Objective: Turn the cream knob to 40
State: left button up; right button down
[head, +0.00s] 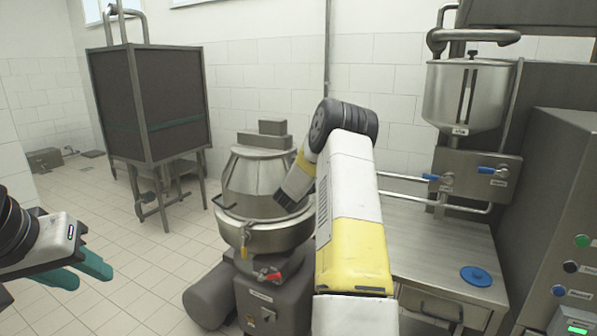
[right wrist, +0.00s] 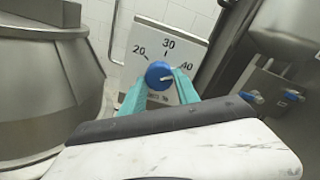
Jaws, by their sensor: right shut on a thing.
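The knob (right wrist: 159,75) is blue with a white pointer mark, on a pale dial plate (right wrist: 150,48) marked 20, 30 and 40, in the right wrist view. The pointer points right, close to the 40 side, perhaps slightly below it. My right gripper (right wrist: 158,84) has its teal fingers on either side of the knob and is shut on it. In the head view my right arm hides the knob, its dial and the right gripper. My left gripper (head: 93,273) is at the lower left, its fingers apart with nothing between them.
A steel separator (head: 262,190) with a round bowl stands behind my right arm. A hopper (head: 466,95) with blue-handled valves (head: 486,170) stands above a steel table (head: 425,240) bearing a blue disc (head: 476,276). A control cabinet (head: 565,220) is at right.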

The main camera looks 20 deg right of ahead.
jog(key=shift+f, duration=0.15)
dwell(0.3)
jog(key=c, duration=0.9)
grip_release()
jog(key=shift+s+a, duration=0.1)
jog(key=v, duration=0.7)
jog(key=shift+s+a, duration=0.15)
jog(key=shift+a, duration=0.1)
